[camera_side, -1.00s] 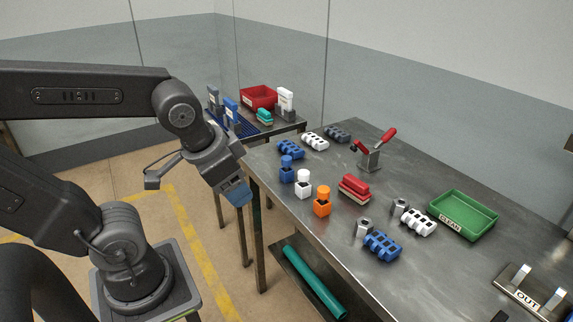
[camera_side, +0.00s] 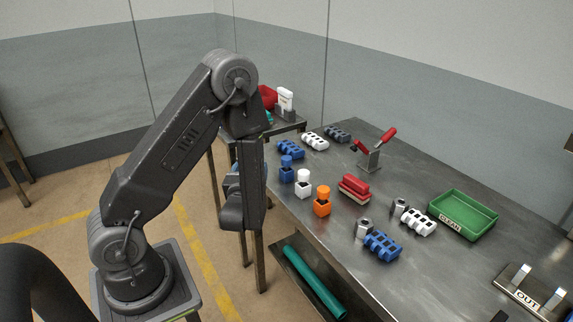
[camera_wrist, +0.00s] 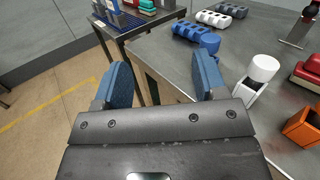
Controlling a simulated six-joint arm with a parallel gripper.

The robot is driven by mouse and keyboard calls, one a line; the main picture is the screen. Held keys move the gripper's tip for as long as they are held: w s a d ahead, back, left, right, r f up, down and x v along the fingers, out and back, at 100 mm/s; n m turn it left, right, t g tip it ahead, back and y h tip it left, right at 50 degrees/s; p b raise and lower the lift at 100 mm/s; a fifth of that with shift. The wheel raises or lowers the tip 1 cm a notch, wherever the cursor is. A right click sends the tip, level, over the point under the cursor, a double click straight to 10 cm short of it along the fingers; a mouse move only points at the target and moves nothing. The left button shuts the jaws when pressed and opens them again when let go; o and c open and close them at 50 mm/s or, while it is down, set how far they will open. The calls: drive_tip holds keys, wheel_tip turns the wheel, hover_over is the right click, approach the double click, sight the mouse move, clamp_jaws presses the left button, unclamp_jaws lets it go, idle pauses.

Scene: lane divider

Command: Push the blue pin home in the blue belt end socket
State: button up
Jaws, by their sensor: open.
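A blue pin (camera_side: 287,161) stands upright in a small blue block (camera_side: 287,175) at the table's near left edge. In the wrist view the pin's blue top (camera_wrist: 209,41) shows partly behind my right finger. One blue belt end (camera_side: 290,149) lies behind it, also in the wrist view (camera_wrist: 190,32). Another blue belt end (camera_side: 382,246) lies at the front beside a metal bracket; I cannot tell which one holds the socket. My gripper (camera_wrist: 163,75) is open and empty, its blue fingers apart, left of the pin. In the side view my wrist mostly hides the fingers.
White (camera_side: 303,184) and orange (camera_side: 322,201) pins stand beside the blue one. A red block (camera_side: 354,187), a red-handled clamp (camera_side: 371,156), a green CLEAN tray (camera_side: 464,215) and an OUT holder (camera_side: 528,296) are on the table. A side table (camera_wrist: 134,25) stands behind.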

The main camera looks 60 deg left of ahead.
sight(284, 165)
wheel_tip(284, 165, down, 5)
drive_tip(key=w+d+m+t+h, duration=0.3)
drive_tip(key=m+h, duration=0.1)
drive_tip(key=x, duration=0.7)
drive_tip(key=shift+w+a, duration=0.15)
drive_tip(key=shift+a, duration=0.1)
drive_tip(key=shift+d+x, duration=0.25)
drive_tip(key=shift+x, duration=2.8)
drive_tip(key=shift+w, duration=0.2)
drive_tip(key=c, duration=1)
